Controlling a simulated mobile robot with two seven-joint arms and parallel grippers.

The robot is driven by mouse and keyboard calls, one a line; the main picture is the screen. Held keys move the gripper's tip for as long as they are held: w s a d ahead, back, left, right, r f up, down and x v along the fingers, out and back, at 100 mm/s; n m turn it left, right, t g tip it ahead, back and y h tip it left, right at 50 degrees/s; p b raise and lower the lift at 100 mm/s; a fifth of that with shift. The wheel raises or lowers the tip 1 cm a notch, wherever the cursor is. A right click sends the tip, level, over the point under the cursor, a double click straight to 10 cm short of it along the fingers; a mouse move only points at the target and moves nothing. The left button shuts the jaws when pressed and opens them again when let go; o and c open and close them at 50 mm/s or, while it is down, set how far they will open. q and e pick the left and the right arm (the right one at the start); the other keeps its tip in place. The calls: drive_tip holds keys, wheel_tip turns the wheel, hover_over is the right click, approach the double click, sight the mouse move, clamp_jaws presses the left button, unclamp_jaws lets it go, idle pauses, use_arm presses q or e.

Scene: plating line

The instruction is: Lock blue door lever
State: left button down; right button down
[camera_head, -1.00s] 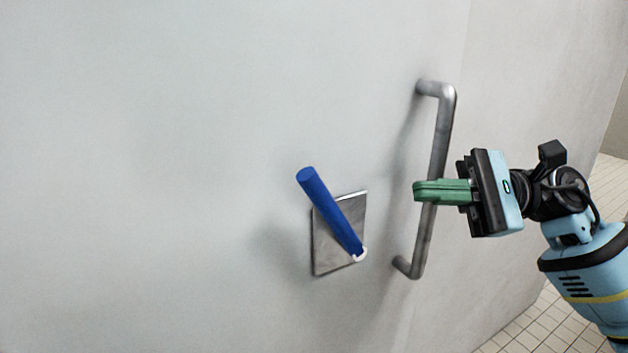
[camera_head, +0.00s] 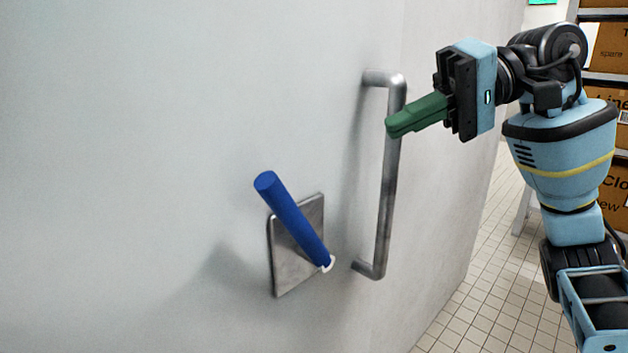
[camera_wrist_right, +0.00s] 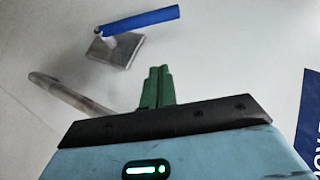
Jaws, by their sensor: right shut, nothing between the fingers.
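The blue door lever (camera_head: 293,220) is mounted on a metal plate (camera_head: 285,262) on the grey door (camera_head: 150,120). It slants up and to the left from a white ring at its lower right end. My right gripper (camera_head: 390,131) has green fingers, which are shut and empty. It is up and to the right of the lever, clearly apart from it, and overlaps the upper part of the metal pull handle in the picture. In the right wrist view the lever (camera_wrist_right: 142,20) and its plate (camera_wrist_right: 118,53) lie beyond the shut fingertips (camera_wrist_right: 160,70). My left gripper is not in view.
A vertical metal pull handle (camera_head: 386,205) stands out from the door, right of the lever. Shelves with cardboard boxes (camera_head: 606,120) stand at the far right. The tiled floor (camera_head: 480,280) shows clear beyond the door. A dark blue panel with lettering (camera_wrist_right: 311,115) edges the right wrist view.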

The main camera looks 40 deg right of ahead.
drive_tip(key=shift+a, duration=0.1)
drive_tip(key=p, duration=0.2)
hover_over(317, 238)
drive_tip(key=d, duration=0.1)
drive_tip(key=f, duration=0.5)
drive_tip(key=shift+w+d+f, duration=0.1)
drive_tip(key=shift+w+f, duration=0.1)
drive_tip(key=shift+f, duration=0.1)
drive_tip(key=shift+s+a+f, duration=0.2)
drive_tip(key=shift+a+f, duration=0.2)
drive_tip(key=shift+a, duration=0.15)
drive_tip(key=shift+w, duration=0.1)
